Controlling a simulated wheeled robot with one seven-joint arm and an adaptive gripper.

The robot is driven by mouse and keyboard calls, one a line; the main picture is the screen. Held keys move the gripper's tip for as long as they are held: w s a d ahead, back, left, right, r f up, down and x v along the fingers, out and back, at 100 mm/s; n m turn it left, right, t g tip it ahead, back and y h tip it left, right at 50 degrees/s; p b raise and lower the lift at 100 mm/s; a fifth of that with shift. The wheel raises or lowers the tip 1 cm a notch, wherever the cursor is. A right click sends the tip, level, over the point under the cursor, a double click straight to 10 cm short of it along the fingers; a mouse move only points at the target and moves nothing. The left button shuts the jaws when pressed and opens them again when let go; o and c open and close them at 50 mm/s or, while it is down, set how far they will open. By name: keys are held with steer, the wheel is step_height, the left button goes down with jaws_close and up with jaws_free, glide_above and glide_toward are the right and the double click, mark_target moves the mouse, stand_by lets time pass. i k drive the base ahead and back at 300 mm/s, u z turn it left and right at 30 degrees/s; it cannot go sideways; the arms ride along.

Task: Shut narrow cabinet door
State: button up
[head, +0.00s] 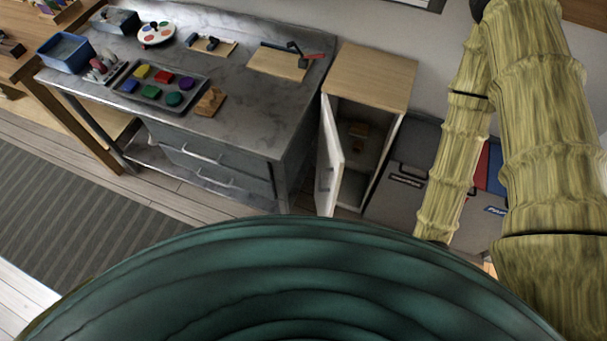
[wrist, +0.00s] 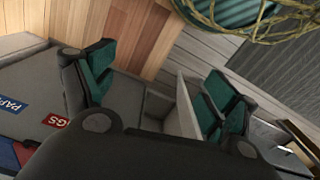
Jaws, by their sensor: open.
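The narrow cabinet (head: 372,75) has a light wood top and pale sides. It stands to the right of the grey workbench. Its white door (head: 328,160) stands open, swung out toward me at the cabinet's left side, with a handle on its outer face. Small brown items show inside on a shelf. In the wrist view my gripper (wrist: 158,92) is open, with dark fingers and green pads. A pale upright panel (wrist: 186,108), probably the door, shows beyond the right finger. I cannot tell whether they touch. The gripper is out of sight in the head view.
The grey workbench (head: 240,75) carries a paint tray (head: 160,88), tools and a blue bin (head: 65,52). Grey labelled bins (head: 398,192) stand right of the cabinet and also show in the wrist view (wrist: 35,95). A striped rug (head: 70,205) lies on the plank floor at left.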

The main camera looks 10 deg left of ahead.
mark_target(330, 163)
steer(key=u, duration=2.2)
steer(key=k, duration=1.2)
steer(key=z, duration=0.9)
